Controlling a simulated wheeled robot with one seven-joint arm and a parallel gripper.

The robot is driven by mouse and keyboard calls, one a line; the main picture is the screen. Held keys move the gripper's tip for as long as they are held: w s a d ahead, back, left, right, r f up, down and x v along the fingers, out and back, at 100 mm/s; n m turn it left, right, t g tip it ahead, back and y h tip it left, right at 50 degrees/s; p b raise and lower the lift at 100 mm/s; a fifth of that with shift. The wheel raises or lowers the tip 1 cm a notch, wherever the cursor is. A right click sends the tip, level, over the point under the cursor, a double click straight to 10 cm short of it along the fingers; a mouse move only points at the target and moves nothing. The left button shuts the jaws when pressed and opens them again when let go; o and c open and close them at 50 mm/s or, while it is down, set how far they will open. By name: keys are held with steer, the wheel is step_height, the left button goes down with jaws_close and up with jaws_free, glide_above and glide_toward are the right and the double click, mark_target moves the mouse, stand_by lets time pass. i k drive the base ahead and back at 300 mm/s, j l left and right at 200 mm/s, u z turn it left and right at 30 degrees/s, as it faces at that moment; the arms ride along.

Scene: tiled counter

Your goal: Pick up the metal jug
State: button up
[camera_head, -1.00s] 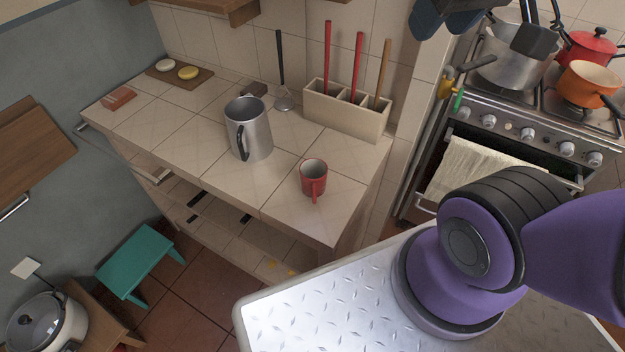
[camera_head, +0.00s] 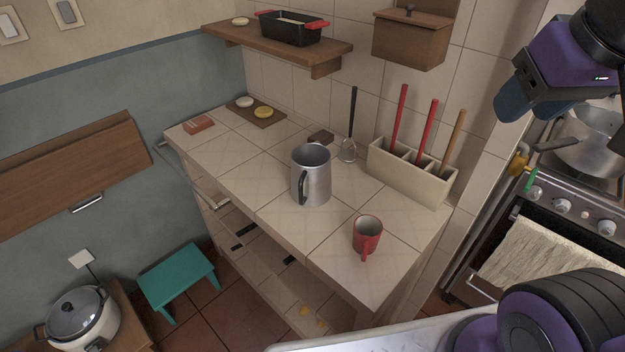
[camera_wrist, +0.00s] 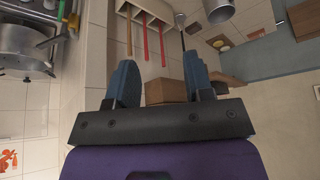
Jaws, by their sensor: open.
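The metal jug (camera_head: 318,181) is a silver cylinder with a dark handle on its near left side. It stands upright on the tiled counter (camera_head: 284,211).
A red mug (camera_head: 367,237) stands right of the jug, near the counter's front edge. A shelf (camera_head: 280,45) hangs above.

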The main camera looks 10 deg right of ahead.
mark_target(311, 178)
steer(key=i+j+z, duration=0.1)
steer(key=j+z, duration=0.15)
steer(key=j, duration=1)
